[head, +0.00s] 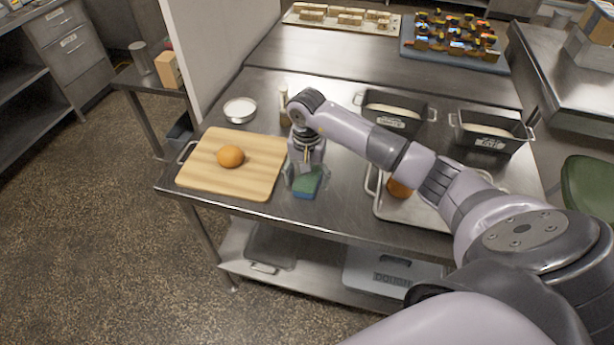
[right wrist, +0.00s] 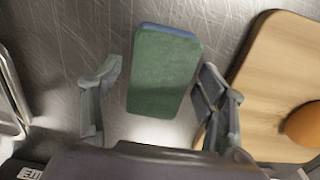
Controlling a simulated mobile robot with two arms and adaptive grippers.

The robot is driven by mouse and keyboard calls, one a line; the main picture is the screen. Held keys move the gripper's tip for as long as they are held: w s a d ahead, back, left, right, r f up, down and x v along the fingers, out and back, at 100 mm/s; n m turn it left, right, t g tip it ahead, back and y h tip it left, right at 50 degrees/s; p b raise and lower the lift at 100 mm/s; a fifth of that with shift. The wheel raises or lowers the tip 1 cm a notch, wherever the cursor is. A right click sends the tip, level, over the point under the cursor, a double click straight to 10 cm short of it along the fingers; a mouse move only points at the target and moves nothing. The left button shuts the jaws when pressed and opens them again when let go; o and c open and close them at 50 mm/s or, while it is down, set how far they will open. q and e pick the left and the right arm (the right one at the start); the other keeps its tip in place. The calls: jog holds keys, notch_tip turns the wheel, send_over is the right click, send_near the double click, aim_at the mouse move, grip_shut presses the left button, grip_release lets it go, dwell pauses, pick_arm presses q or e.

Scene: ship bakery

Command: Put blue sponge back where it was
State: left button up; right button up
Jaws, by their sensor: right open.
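The blue sponge (head: 306,184) has a green top layer and a blue edge. It lies on the metal table (head: 262,222), just right of the cutting board (head: 262,182). In the right wrist view the sponge (right wrist: 163,70) sits between and slightly beyond the fingers, apart from both. My right gripper (head: 305,175) is directly above the sponge, pointing down. Its fingers (right wrist: 155,105) are spread open in the right wrist view and hold nothing. My left gripper does not show.
An orange round fruit or bun (head: 230,156) sits on the board. A metal tray (head: 420,212) with a brown round item lies to the right. Two dark loaf pans (head: 490,132) stand farther back. Bare metal surrounds the sponge.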

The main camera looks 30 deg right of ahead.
aim_at(307, 179)
notch_tip(307, 179, up, 12)
jog(key=b, duration=0.3)
